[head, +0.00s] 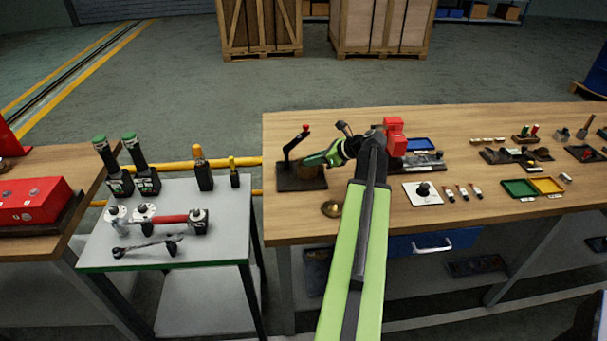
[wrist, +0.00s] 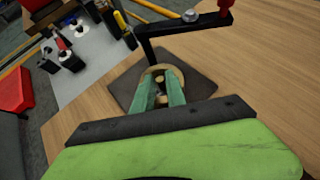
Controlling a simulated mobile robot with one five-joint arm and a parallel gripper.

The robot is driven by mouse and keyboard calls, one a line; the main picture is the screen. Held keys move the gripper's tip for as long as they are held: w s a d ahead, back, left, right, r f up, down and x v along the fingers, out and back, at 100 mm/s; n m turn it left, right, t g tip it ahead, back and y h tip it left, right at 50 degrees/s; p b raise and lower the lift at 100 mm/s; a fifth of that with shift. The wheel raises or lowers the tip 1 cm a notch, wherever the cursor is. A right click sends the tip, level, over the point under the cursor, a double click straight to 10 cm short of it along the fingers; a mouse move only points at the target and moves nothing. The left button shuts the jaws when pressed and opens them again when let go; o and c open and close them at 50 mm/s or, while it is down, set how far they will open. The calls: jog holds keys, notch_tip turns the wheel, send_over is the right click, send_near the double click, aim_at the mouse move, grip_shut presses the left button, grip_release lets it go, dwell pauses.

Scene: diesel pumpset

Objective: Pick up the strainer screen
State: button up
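A tan, round, ring-like part (wrist: 161,67), which looks like the strainer screen, is on a dark square base plate (wrist: 202,92) in the wrist view. In the head view a brown part (head: 312,169) shows low on the same plate, partly covered by my gripper. My gripper (wrist: 161,80) points down at the ring. Its two green fingers are apart and overlap the ring's near side; I cannot tell whether they touch it. In the head view my gripper (head: 318,160) is at the plate's right side.
A black post and lever with a red knob (head: 306,128) rises from the plate close to my gripper. A brass disc (head: 332,208) lies near the bench's front edge. A grey fixture (head: 425,161) and a white plate (head: 423,193) are to the right. A tool cart (head: 185,245) stands left.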

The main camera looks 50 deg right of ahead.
grip_shut()
jog(key=shift+r, duration=0.1)
